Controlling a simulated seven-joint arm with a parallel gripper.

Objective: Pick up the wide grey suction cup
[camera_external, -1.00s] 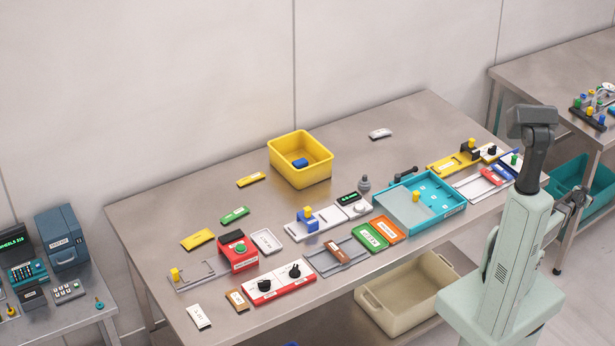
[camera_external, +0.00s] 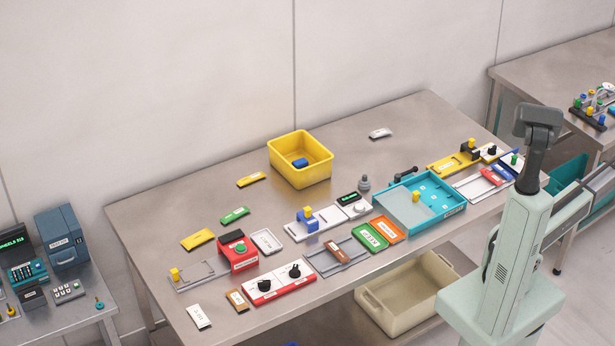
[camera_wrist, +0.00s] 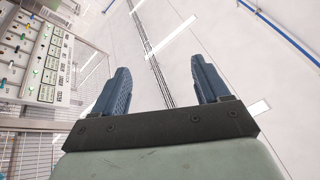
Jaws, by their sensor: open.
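A small grey stepped piece (camera_external: 364,184), which looks like a suction cup, stands upright on the steel table (camera_external: 330,120), behind a white strip and left of the teal tray. It is small in this view, so I cannot be sure that it is the wide one. My gripper (camera_wrist: 162,86) shows in the wrist view with its two blue fingers wide apart and nothing between them. It faces a pale wall and lights, away from the table. In the external view my arm stands at the right, and I cannot make out the gripper there.
A teal tray (camera_external: 448,210) and a dark handled piece (camera_external: 405,173) are right of the grey piece. A yellow bin (camera_external: 320,175) is at its left. A white strip with a blue block (camera_external: 308,222) and a red box (camera_external: 238,252) stand nearer. The table's back right is mostly clear.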

